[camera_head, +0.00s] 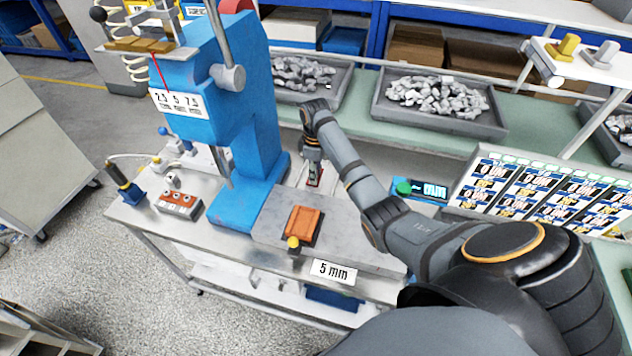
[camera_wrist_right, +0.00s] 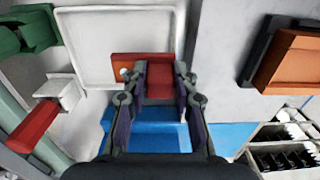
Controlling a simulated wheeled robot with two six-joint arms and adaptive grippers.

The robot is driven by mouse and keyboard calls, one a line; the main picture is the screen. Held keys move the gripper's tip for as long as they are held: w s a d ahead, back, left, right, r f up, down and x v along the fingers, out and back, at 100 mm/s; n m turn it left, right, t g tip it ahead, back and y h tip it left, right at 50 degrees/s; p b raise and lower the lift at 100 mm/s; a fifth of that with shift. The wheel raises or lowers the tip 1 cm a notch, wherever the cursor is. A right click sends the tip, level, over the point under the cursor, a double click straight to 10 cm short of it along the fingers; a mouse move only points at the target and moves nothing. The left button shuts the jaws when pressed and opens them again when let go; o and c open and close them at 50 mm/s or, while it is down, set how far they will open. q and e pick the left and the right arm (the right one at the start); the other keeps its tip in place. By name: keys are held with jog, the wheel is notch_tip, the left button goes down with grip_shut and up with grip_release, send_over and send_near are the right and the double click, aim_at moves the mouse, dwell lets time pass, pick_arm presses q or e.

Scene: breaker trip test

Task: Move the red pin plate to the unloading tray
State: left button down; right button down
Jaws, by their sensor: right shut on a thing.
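My right gripper (camera_head: 314,168) hangs between the blue press and the parts bins in the head view. In the right wrist view, its fingers (camera_wrist_right: 160,92) are shut on the red pin plate (camera_wrist_right: 160,78). An orange-red piece with a pale round spot (camera_wrist_right: 119,64) shows beside the left finger; I cannot tell whether it belongs to the same plate. A white rimmed tray (camera_wrist_right: 88,60), which looks like the unloading tray, lies just beyond the fingertips. I cannot tell whether the plate touches it. My left gripper is not in view.
The blue press (camera_head: 258,130) stands left of my gripper. An orange block (camera_head: 303,224) sits on the grey plate (camera_head: 345,240) by the "5 mm" label (camera_head: 333,272). Grey bins of metal parts (camera_head: 440,110) stand behind. A display with a green button (camera_head: 420,190) is to the right.

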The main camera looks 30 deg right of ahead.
jog(key=shift+w+d+f, duration=0.2)
jog(key=shift+d+f, duration=0.15)
jog(key=shift+f, duration=0.2)
notch_tip(320, 180, down, 2)
jog(key=shift+f+p, duration=0.15)
jog(key=shift+p, duration=0.5)
jog(key=shift+f, duration=0.25)
jog(key=shift+f, duration=0.1)
jog(key=c, duration=1.1)
grip_release()
jog(key=shift+o, duration=0.2)
